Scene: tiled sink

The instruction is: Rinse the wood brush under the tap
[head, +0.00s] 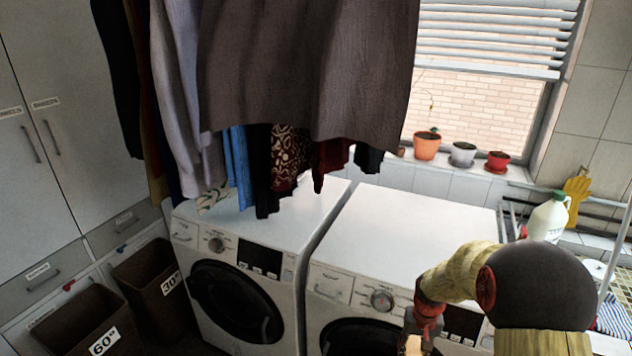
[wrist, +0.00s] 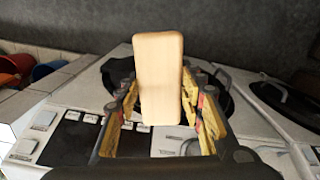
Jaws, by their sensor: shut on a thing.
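My gripper (wrist: 161,98) is shut on the wood brush (wrist: 158,72), a pale, smooth wooden block with rounded corners. In the wrist view it stands lengthwise between the two yellow-padded fingers, its far end beyond the fingertips. Its bristles are not visible. In the head view my gripper (head: 424,326) is low, in front of the right washing machine, and only a small piece of the brush (head: 413,345) shows at the bottom edge. No tap is visible in either view.
Two white washing machines (head: 400,225) stand side by side under hanging clothes (head: 310,75). Potted plants (head: 427,146) line the windowsill. At the right are a white bottle (head: 547,218), yellow gloves (head: 576,195) and a metal rack. Laundry bins (head: 75,322) stand at left.

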